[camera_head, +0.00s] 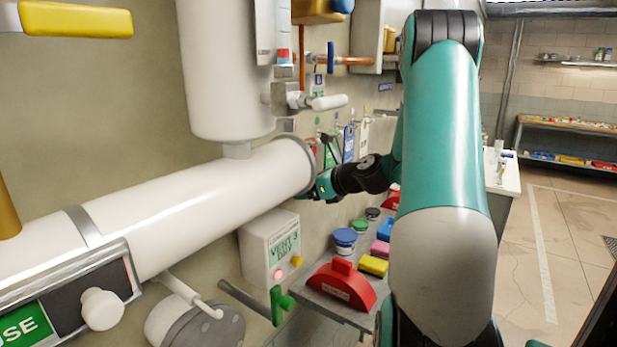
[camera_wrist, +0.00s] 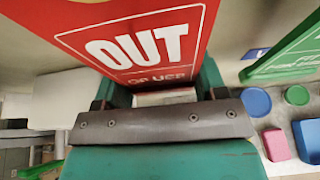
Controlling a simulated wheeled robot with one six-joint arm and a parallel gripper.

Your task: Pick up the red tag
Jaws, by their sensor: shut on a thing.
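The red tag (camera_wrist: 135,38) fills the upper middle of the wrist view, with white letters reading OUT and a partly hidden second line. Its lower edge sits between the jaws of my gripper (camera_wrist: 160,97), which is shut on it. In the head view my gripper (camera_head: 318,188) is beside the end of the big white pipe, close to the wall with the hanging tags. Only a sliver of red shows there above the gripper, and the pipe and arm hide most of the grip.
A green tag (camera_wrist: 285,48) hangs just right in the wrist view. A blue tag (camera_head: 348,143) and a white tag (camera_head: 363,138) hang on the wall. The white pipe (camera_head: 200,203) is close on the left. Below, a shelf holds a red lockout piece (camera_head: 342,287) and a yellow block (camera_head: 373,265).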

